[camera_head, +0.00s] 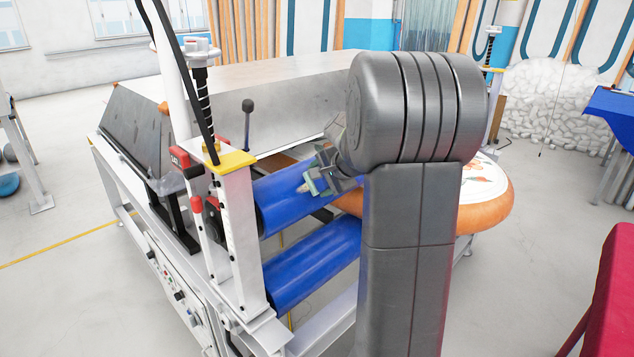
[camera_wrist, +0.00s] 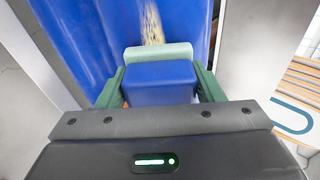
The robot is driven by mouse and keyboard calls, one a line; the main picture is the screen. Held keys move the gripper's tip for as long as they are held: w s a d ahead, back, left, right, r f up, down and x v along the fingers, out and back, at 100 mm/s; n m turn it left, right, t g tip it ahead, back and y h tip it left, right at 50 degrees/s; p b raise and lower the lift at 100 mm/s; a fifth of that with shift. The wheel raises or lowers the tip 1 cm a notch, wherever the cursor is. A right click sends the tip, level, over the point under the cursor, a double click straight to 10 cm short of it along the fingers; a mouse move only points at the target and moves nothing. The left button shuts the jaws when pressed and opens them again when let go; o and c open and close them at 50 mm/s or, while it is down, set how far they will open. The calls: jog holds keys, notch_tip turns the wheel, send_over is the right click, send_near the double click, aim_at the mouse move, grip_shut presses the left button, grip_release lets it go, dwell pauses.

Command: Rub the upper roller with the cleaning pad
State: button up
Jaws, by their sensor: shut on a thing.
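The upper roller (camera_head: 288,200) is a blue cylinder in a white frame in the head view, with its right part hidden behind my arm. My gripper (camera_head: 322,180) is at this roller. In the wrist view my gripper (camera_wrist: 158,88) has its green fingers shut on the cleaning pad (camera_wrist: 158,76), a blue block with a pale green face. The pale face is at the blue roller surface (camera_wrist: 95,30); whether it touches cannot be told for sure. A speckled yellowish patch (camera_wrist: 151,22) shows on the blue surface just beyond the pad.
The lower blue roller (camera_head: 315,262) runs below the upper one. A white post with a yellow cap (camera_head: 232,160) and red-handled levers (camera_head: 186,163) stand at the left end. An orange-edged board (camera_head: 490,212) sticks out at right behind my arm. A red surface (camera_head: 612,300) is at far right.

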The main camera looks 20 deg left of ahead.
aim_at(297, 191)
jog(key=shift+w+d, duration=1.25)
jog(key=shift+w, duration=1.75)
jog(key=shift+s+a+f, duration=0.1)
jog(key=shift+s+a, duration=0.35)
jog(key=shift+s, duration=0.6)
jog(key=shift+s+a+r, duration=0.1)
jog(key=shift+s+a, duration=0.4)
jog(key=shift+s, duration=0.6)
jog(key=shift+s+a+f, duration=0.1)
jog(key=shift+s+a, duration=0.35)
jog(key=shift+s, duration=0.6)
jog(key=shift+s+a, duration=0.4)
jog(key=shift+s, duration=0.55)
jog(key=shift+s+a, duration=0.35)
jog(key=shift+s, duration=0.65)
jog(key=shift+s+a, duration=0.4)
jog(key=shift+s, duration=0.55)
jog(key=shift+d+r+p, duration=0.3)
jog(key=shift+r+p, duration=0.05)
jog(key=shift+r, duration=0.1)
jog(key=shift+w+d+p+v, duration=0.1)
jog(key=shift+p+v, duration=0.2)
jog(key=shift+v, duration=1)
jog(key=shift+w+d+p+v, duration=0.15)
jog(key=shift+p+v, duration=0.1)
jog(key=shift+v, duration=1.05)
